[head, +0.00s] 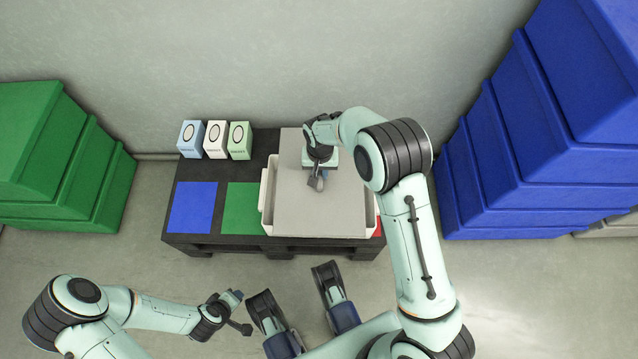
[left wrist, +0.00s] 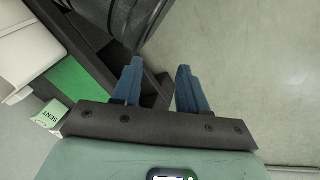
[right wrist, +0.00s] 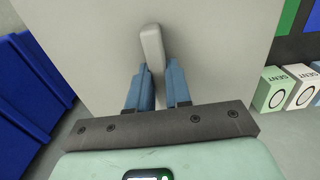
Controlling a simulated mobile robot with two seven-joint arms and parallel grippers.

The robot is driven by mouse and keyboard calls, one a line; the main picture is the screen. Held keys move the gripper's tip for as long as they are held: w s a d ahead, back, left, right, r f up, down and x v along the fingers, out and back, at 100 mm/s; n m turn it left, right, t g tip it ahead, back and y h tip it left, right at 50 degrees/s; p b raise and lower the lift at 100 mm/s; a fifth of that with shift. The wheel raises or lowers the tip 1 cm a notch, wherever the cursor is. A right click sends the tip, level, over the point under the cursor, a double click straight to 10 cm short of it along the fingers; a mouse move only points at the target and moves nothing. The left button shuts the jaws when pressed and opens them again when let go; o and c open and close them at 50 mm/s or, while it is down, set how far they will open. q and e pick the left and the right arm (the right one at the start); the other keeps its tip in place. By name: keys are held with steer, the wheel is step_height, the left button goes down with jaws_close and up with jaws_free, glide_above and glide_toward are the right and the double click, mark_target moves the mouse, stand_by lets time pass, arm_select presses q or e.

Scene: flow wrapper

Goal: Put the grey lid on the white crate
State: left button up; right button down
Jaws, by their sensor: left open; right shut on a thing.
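The grey lid (head: 335,210) is a flat panel over the white crate (head: 267,190) on the dark pallet. The crate's rim shows along the left and right of the lid. The lid reaches past the crate's far side. I cannot tell whether it touches the rim. My right gripper (head: 319,182) is shut on the lid's handle; the handle (right wrist: 152,42) stands between the blue fingers (right wrist: 158,80) in the right wrist view. My left gripper (head: 238,298) is open and empty, low in front of the pallet; its fingers (left wrist: 160,75) are apart in the left wrist view.
The dark pallet (head: 220,170) carries blue (head: 193,207) and green (head: 241,208) squares and three small cartons (head: 214,140) left of the crate. Green bins (head: 60,160) stand left, blue bins (head: 530,150) right. A wall is behind.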

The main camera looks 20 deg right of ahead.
mark_target(320, 173)
arm_select(q)
steer(key=s+f+g+b, duration=0.1)
steer(key=s+f+b, duration=0.1)
steer(key=s+f, duration=0.2)
steer(key=shift+s+a+g, duration=0.3)
steer(key=shift+s+g, duration=0.1)
arm_select(e)
steer(key=shift+f, duration=3.85)
steer(key=shift+f, duration=0.3)
steer(key=c, duration=1.1)
jaws_free()
arm_select(q)
steer(key=shift+s+f, duration=0.15)
steer(key=shift+s, duration=0.1)
arm_select(e)
steer(key=shift+o, duration=0.2)
step_height(320, 173, up, 12)
steer(key=p, duration=0.3)
arm_select(q)
steer(key=w+d+r+t, duration=0.1)
steer(key=w+r+t, duration=0.1)
steer(key=w+r, duration=0.3)
steer(key=shift+w+r, duration=0.4)
steer(key=shift+r, duration=0.15)
arm_select(e)
steer(key=shift+r, duration=0.3)
